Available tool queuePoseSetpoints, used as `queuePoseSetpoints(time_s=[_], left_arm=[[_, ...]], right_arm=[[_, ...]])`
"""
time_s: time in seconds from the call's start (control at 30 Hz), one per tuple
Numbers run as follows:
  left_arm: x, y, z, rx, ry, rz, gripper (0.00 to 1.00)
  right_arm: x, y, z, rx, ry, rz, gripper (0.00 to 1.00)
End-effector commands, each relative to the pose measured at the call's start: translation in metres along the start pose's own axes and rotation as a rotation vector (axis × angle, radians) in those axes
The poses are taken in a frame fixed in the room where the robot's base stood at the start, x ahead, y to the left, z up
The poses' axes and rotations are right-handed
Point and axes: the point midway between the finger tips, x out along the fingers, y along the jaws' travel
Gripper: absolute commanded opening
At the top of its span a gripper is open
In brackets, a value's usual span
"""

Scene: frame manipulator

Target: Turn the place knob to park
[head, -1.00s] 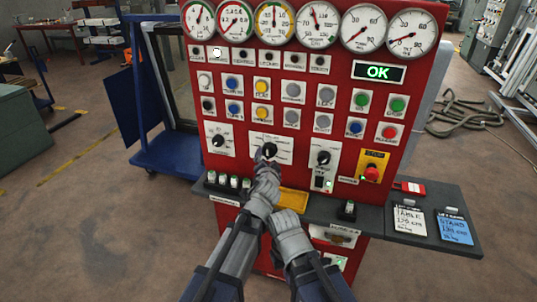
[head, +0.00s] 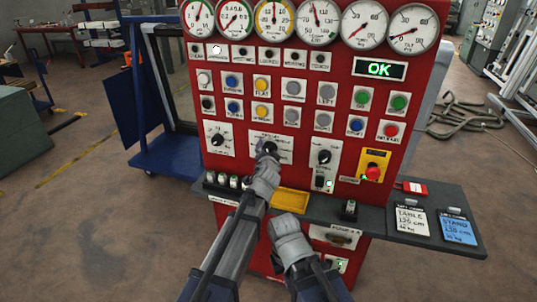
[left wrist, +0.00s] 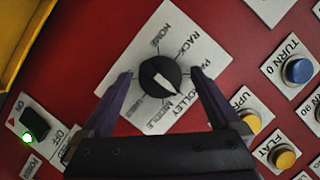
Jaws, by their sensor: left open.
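The place knob (head: 270,147) is a round black knob on a white label plate (head: 284,152) in the lower middle of the red panel. In the left wrist view the knob (left wrist: 160,76) has a white pointer mark slanting from upper left to lower right. My left gripper (left wrist: 160,84) is open, with one finger on each side of the knob and visible gaps between. In the head view the left gripper (head: 267,157) partly covers the plate. My right gripper (head: 291,240) hangs low before the panel; its jaws are unclear.
Similar black knobs sit left (head: 218,140) and right (head: 323,157) of the place knob. Coloured buttons lie above it. A red emergency button (head: 373,173) is at the right.

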Motion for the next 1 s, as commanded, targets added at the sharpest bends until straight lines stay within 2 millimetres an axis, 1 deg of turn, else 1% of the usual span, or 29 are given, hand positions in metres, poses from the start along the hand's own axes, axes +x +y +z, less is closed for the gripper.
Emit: queuePoseSetpoints(time_s=[0.03,0.07,0.8,1.0], left_arm=[[-0.0002,-0.0001,0.0000,0.000,0.000,0.000,0.97],[-0.0002,-0.0001,0.0000,0.000,0.000,0.000,0.94],[-0.0004,0.0000,0.0001,0.000,0.000,0.000,0.11],[-0.0005,-0.0006,-0.0002,-0.018,0.000,0.007,0.11]], right_arm=[[-0.0001,0.0000,0.0000,0.000,0.000,0.000,0.00],[-0.0001,0.0000,0.0000,0.000,0.000,0.000,0.00],[-0.0001,0.0000,0.0000,0.000,0.000,0.000,0.00],[-0.0018,0.0002,0.0001,0.000,0.000,0.000,0.00]])
